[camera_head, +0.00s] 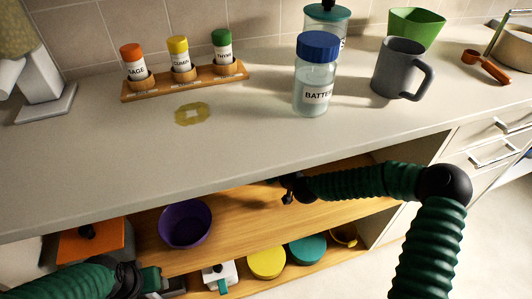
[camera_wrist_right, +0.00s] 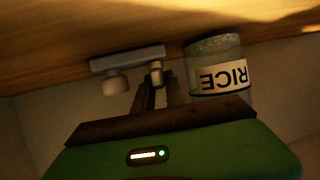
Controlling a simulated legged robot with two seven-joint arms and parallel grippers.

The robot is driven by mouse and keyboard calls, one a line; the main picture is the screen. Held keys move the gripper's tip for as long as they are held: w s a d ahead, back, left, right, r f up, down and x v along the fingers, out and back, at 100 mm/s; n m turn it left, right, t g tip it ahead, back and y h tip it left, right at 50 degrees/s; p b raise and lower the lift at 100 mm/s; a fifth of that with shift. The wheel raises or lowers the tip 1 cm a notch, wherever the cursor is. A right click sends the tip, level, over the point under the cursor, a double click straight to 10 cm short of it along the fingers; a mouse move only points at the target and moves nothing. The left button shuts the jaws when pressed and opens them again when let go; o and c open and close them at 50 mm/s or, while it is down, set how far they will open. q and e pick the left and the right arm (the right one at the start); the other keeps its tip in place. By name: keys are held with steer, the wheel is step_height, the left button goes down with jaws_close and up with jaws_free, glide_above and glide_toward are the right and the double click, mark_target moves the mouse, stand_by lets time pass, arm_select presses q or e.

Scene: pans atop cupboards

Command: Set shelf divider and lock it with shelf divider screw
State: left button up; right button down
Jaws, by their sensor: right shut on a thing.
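In the right wrist view, a grey bar (camera_wrist_right: 126,58) lies against the wooden shelf board (camera_wrist_right: 50,50). A pale round knob (camera_wrist_right: 116,84) and a smaller metallic knob stick out from it. My right gripper (camera_wrist_right: 157,86) has its dark fingers shut on the smaller knob (camera_wrist_right: 156,71). In the head view, my right gripper (camera_head: 288,188) reaches into the open cupboard over the upper shelf (camera_head: 330,213); what it holds is too dark there. My left gripper (camera_head: 150,279) is low at the left, by the lower shelf, with its fingers unclear. I cannot tell which part is the divider.
A rice jar (camera_wrist_right: 218,68) stands close beside my right fingers, inverted in this view. A purple bowl (camera_head: 185,224) and an orange box-like thing (camera_head: 88,240) are at the cupboard's left. Yellow (camera_head: 267,262) and teal (camera_head: 307,250) round things sit below. The countertop (camera_head: 245,135) overhangs my right gripper.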

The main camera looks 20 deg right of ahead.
steer(key=shift+d+m+h, duration=0.1)
steer(key=shift+m+h, duration=0.3)
steer(key=shift+h, duration=0.1)
steer(key=c, duration=1.4)
jaws_free()
steer(key=p+v, duration=0.3)
steer(key=v, duration=0.5)
steer(key=p+v, duration=0.4)
steer(key=v, duration=0.4)
steer(key=shift+s+f, duration=0.1)
steer(key=shift+s, duration=0.3)
